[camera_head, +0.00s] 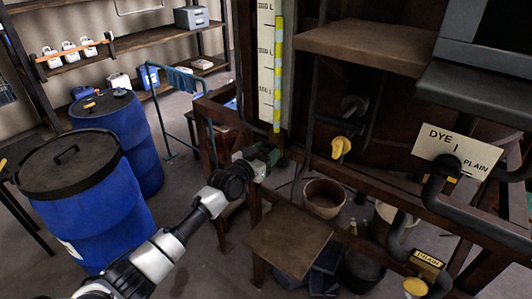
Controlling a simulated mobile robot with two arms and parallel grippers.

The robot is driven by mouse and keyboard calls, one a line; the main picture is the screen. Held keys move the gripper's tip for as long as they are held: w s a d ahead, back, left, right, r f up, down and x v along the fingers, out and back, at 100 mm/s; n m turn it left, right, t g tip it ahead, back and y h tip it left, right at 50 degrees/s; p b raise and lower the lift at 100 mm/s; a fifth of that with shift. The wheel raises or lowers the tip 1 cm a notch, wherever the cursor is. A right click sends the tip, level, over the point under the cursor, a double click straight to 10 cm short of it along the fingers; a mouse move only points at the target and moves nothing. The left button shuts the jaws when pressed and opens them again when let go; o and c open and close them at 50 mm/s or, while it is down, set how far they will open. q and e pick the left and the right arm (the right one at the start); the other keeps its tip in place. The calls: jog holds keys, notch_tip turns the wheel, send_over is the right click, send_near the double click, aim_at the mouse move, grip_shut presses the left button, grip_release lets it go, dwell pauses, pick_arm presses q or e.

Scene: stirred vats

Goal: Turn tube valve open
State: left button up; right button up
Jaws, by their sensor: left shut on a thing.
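The level tube (277,75), with yellow-green bands, runs upright beside a white marked scale (265,60) at the top centre. At its foot is a small green part (272,154), which looks like the tube valve. My left arm comes in from the lower left, and its gripper (263,161) is at this green part, shut on it. The jaws and the wrist hide much of the valve, so I cannot tell which way its handle points.
A yellow valve handle (341,147) is right of the tube. A sign reading DYE 1 PLAIN (456,151) and a DRAIN tag (428,259) hang at right. A wooden stool (287,240) and a bucket (324,199) stand below. Blue drums (95,205) stand left.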

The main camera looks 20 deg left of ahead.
pick_arm(q)
jog(key=n+b, duration=0.1)
jog(key=n, duration=0.7)
jog(key=shift+n+b, duration=0.35)
jog(key=shift+n, duration=0.05)
jog(key=n, duration=0.4)
jog(key=shift+f+n+p, duration=0.1)
jog(key=shift+n+p, duration=0.5)
jog(key=shift+n, duration=1.9)
jog(key=o, duration=0.9)
jog(key=shift+a, duration=0.1)
